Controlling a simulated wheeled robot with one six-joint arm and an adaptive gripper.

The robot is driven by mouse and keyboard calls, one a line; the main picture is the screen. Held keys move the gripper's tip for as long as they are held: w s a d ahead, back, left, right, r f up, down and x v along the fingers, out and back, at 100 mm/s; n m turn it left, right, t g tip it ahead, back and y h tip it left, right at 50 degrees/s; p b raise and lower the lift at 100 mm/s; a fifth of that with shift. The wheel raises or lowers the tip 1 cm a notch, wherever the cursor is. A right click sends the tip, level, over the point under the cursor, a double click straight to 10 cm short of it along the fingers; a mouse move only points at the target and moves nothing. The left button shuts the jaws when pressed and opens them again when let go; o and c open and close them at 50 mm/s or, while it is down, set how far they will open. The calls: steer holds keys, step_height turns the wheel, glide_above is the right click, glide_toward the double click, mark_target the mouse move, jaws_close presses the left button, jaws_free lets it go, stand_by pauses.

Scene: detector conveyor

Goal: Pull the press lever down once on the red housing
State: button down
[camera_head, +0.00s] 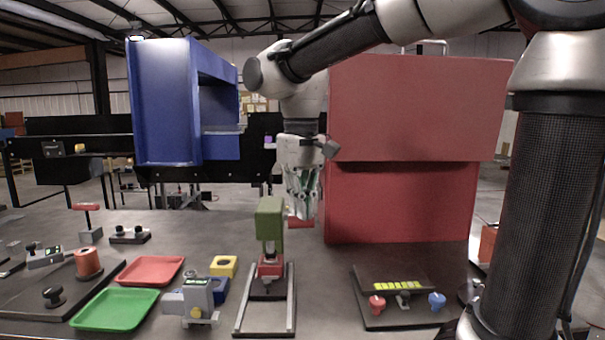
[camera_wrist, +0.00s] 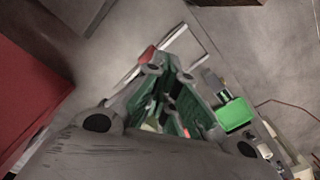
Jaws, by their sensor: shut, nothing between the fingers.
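A small press (camera_head: 270,215) stands at the middle of the table, with a green head and a red lower part (camera_head: 271,268) over a grey rail frame. A red bar-like piece (camera_head: 300,223), which looks like the lever's handle, sticks out right of the green head. My gripper (camera_head: 303,213) points down, shut and empty, right at this bar; I cannot tell whether they touch. In the wrist view my gripper (camera_wrist: 167,72) shows from above, with a red piece (camera_wrist: 147,55) beside its tips. A large red housing (camera_head: 400,200) stands behind, to the right.
A blue frame (camera_head: 165,110) rises at the back left. Green (camera_head: 115,309) and red (camera_head: 152,270) trays lie left of the press, with a grey gauge-like device (camera_head: 198,298) between. A dark panel with coloured knobs (camera_head: 390,319) lies to the right. Bare table separates it from the press.

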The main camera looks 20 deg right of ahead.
mark_target(301, 222)
steer(key=shift+s+f, duration=0.2)
steer(key=shift+f, duration=0.45)
steer(key=shift+s+a+f, duration=0.1)
steer(key=shift+s+f, duration=0.05)
steer(key=shift+f, duration=1)
steer(key=shift+s+f, duration=0.1)
steer(key=shift+f, duration=2.45)
stand_by(0.5)
